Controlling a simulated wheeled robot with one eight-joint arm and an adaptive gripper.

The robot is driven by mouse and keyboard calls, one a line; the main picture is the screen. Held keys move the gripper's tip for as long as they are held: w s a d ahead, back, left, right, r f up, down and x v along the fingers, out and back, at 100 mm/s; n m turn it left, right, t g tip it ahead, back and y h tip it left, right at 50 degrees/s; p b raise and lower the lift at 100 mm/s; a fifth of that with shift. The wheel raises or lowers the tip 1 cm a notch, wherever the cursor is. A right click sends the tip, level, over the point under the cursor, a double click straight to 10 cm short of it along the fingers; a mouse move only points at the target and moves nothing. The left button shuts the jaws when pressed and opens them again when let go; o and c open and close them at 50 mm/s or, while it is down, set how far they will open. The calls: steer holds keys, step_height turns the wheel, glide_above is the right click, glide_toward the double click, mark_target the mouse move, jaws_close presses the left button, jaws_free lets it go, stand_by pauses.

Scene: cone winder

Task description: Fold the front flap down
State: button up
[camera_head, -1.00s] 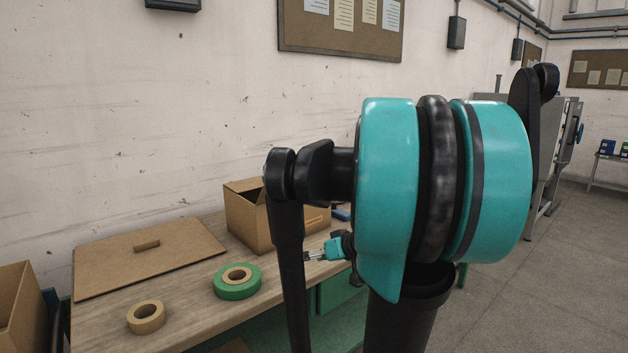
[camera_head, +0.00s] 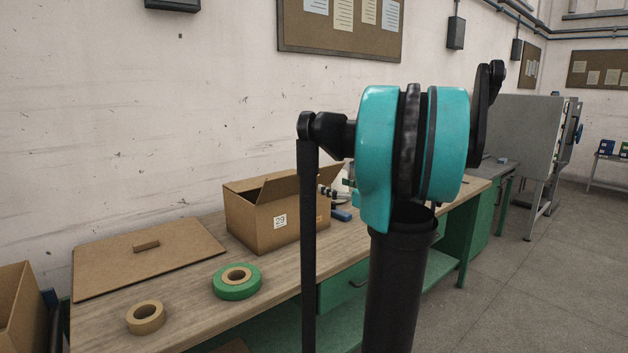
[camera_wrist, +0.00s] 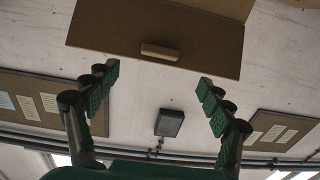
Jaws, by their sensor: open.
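An open cardboard box (camera_head: 245,222) with a "29" label stands on the bench. One raised flap (camera_head: 330,174) sticks out at its upper right; another flap (camera_head: 277,187) tilts along its top. I cannot tell which one is the front flap. My gripper (camera_head: 328,191) is partly visible near the box's right side, largely behind my arm; contact is unclear. In the wrist view my gripper (camera_wrist: 158,83) is open, its green-padded fingers wide apart with nothing between them. Beyond them shows a brown panel (camera_wrist: 110,30) with a tan oblong block.
A flat brown board with a handle (camera_head: 110,262) lies left of the box on the bench (camera_head: 195,303). A green tape roll (camera_head: 224,291) and a tan roll (camera_head: 146,318) lie in front. A blue item (camera_head: 341,215) lies right of the box. The wall is close behind.

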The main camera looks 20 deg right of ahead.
mark_target(313, 178)
steer(key=x, duration=1)
steer(key=shift+w+a, duration=0.15)
steer(key=shift+a, duration=0.05)
steer(key=shift+c, duration=0.2)
steer(key=c, duration=1.7)
